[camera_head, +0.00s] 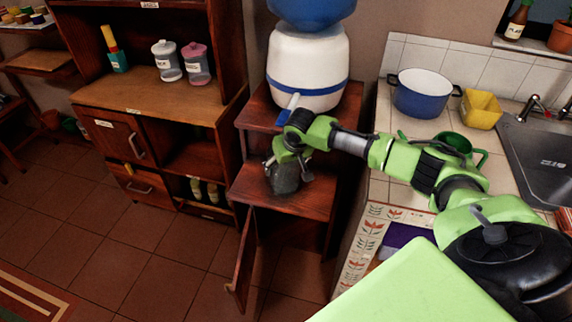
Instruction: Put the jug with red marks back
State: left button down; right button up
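My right arm comes in from the right, and its gripper (290,168) points down over the middle shelf of the wooden stand (317,198), below the water dispenser. A dark grey, rounded thing (286,181) shows at the fingers, close to the shelf. It may be a jug, but no red marks can be made out on it. The wrist partly hides the fingers, so I cannot tell whether they are shut on it. My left gripper is not in view.
The stand's lower door (243,262) hangs open. A white and blue water dispenser (307,72) stands on top. A blue pot (421,96) is on the tiled counter.

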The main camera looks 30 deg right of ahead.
jog(key=shift+o, duration=1.3)
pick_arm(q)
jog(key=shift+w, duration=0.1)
pick_arm(e)
jog(key=shift+s+r, duration=0.15)
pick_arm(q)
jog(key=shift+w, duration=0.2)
